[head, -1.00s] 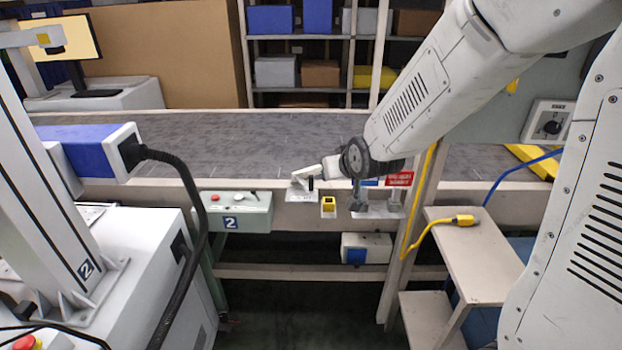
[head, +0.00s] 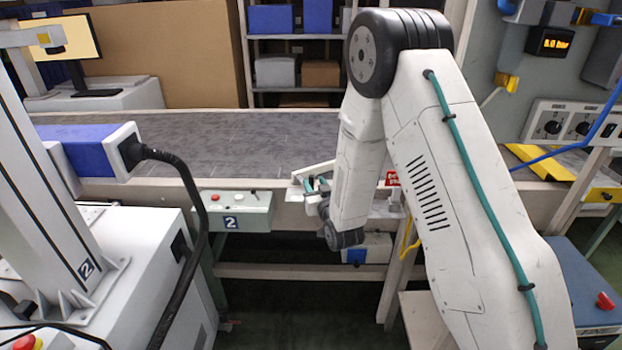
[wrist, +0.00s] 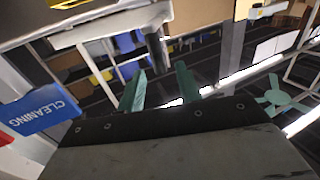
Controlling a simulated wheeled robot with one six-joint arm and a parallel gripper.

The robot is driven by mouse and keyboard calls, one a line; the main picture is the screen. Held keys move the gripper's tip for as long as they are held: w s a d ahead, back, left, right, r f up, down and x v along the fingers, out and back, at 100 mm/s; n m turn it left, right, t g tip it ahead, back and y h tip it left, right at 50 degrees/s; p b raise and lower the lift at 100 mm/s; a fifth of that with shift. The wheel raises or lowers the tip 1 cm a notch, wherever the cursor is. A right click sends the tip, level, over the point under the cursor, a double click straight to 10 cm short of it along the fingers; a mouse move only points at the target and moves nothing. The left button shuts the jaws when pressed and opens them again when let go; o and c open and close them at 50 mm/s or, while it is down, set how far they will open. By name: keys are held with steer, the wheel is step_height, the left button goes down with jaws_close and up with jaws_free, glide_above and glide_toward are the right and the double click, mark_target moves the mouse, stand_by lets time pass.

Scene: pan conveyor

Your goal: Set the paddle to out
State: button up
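The paddle (head: 316,170) is a pale bar at the near edge of the conveyor in the head view, partly hidden by my gripper. In the wrist view a pale plate (wrist: 112,27) carries a dark upright peg (wrist: 157,48), which looks like the paddle's handle. My gripper (head: 312,185) is at the paddle, with its teal fingers just below the bar. In the wrist view the two fingers of my gripper (wrist: 160,70) are spread apart, with the peg in line with the gap between them. I cannot tell whether either finger touches it.
The grey conveyor belt (head: 220,145) runs behind the rail. A green control box (head: 235,212) marked 2 hangs left of my gripper. A blue CLEANING sign (wrist: 40,110) is close on the left in the wrist view. A red sign (head: 393,178) is partly behind my arm.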

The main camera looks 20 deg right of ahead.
mark_target(312, 179)
steer(key=shift+w, duration=2)
jaws_close()
